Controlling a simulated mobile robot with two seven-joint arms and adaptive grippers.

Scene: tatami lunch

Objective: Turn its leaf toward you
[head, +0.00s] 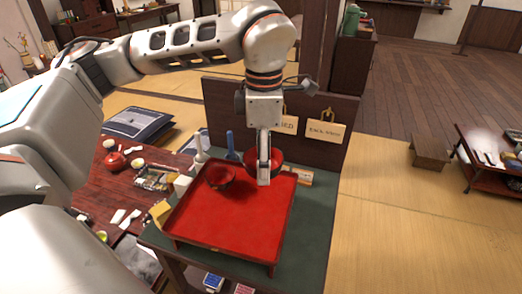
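A red tray (232,225) with a raised rim lies on a green-topped stand. A dark bowl with a red inside (220,177) stands on the tray's back left part. A second red and black bowl (277,163) is at the tray's back edge, partly hidden by my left gripper (264,180). The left gripper points straight down, its fingers overlapping this bowl in view. I see the fingers edge-on, so their gap and any grip on the rim cannot be told. No leaf mark can be made out on either bowl. My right gripper is out of view.
A dark panel (335,152) with hanging signs (326,131) stands behind the tray. A low table (80,185) at left holds a red teapot (116,161) and small items. The tray's front is bare. A wooden stool (429,152) is at right.

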